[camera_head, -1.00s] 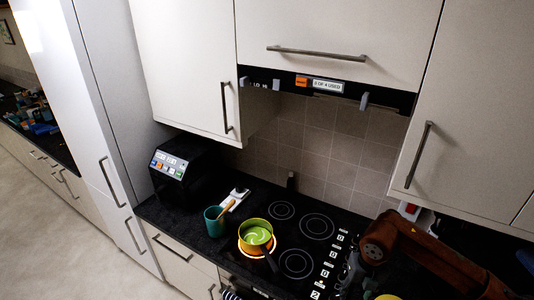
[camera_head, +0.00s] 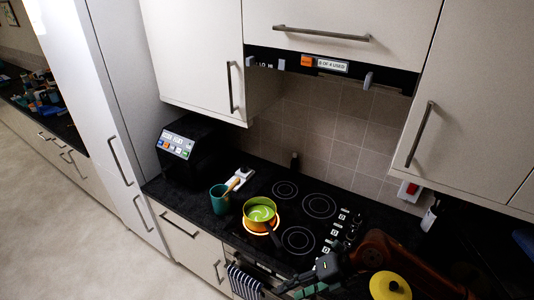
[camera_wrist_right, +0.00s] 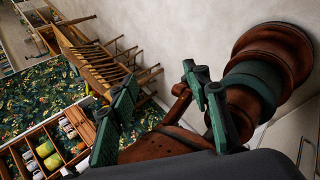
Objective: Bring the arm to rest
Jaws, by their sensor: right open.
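My right arm (camera_head: 375,250), rust-brown, comes in at the lower right of the head view, over the counter's front edge. Its gripper (camera_head: 314,284) is low in the picture, in front of the hob, and holds nothing I can see. In the right wrist view the green fingers (camera_wrist_right: 163,95) stand apart with nothing between them. A brown and green link of my own arm fills the right of that view. My left gripper is not in view.
A green pot (camera_head: 260,213) stands on a glowing ring of the black hob (camera_head: 300,215). A teal cup (camera_head: 219,199) with a wooden utensil and a black appliance (camera_head: 186,152) are to its left. A yellow round thing (camera_head: 390,286) lies beside my arm. Wooden chairs (camera_wrist_right: 95,60) show in the wrist view.

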